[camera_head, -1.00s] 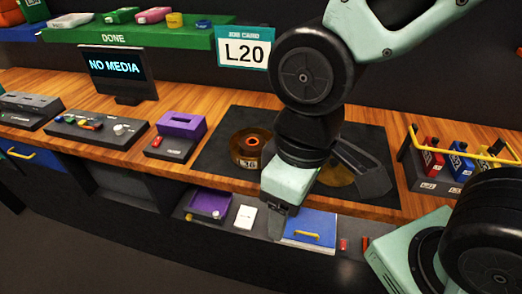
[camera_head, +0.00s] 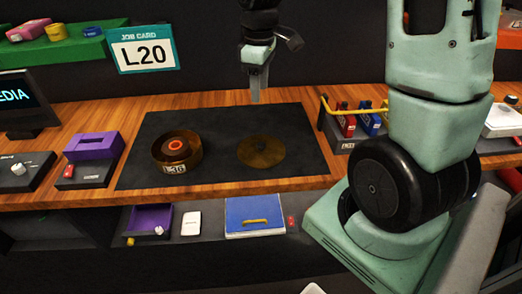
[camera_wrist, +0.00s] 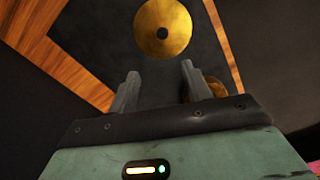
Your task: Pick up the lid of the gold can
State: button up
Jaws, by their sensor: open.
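The open gold can (camera_head: 168,166), labelled L36, stands on the left of the black mat, with a red-orange ring inside. A flat round gold lid (camera_head: 261,151) with a dark centre lies on the mat to its right, apart from it. In the wrist view the lid (camera_wrist: 163,28) is at the top, beyond the fingertips. My gripper (camera_head: 255,98) is open and empty, pointing down above the back of the mat, clear of the lid. In the wrist view my gripper (camera_wrist: 160,75) has a gap between its fingers. Another gold shape (camera_wrist: 212,88) is partly hidden behind the right finger.
The black mat (camera_head: 220,178) has bare room around the lid. A yellow-railed rack (camera_head: 345,115) with red and blue blocks is to the right. A purple box (camera_head: 95,146) stands left. A job card (camera_head: 143,47) reads L20.

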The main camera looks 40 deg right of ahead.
jog(key=p, duration=0.1)
send_over(261, 144)
jog(key=f, duration=1.2)
jog(key=shift+w+d, duration=0.2)
jog(key=shift+w, duration=0.15)
jog(key=shift+s+a+f+p, duration=0.1)
jog(key=shift+s+f+p, duration=0.1)
jog(key=shift+f, duration=0.65)
jog(key=shift+s+a+f+p, duration=0.1)
jog(key=shift+f+p, duration=0.15)
jog(key=shift+f, duration=0.65)
jog(key=shift+s+f+p, duration=0.1)
jog(key=shift+f+p, duration=0.1)
jog(key=shift+f, duration=0.65)
jog(key=c, duration=1)
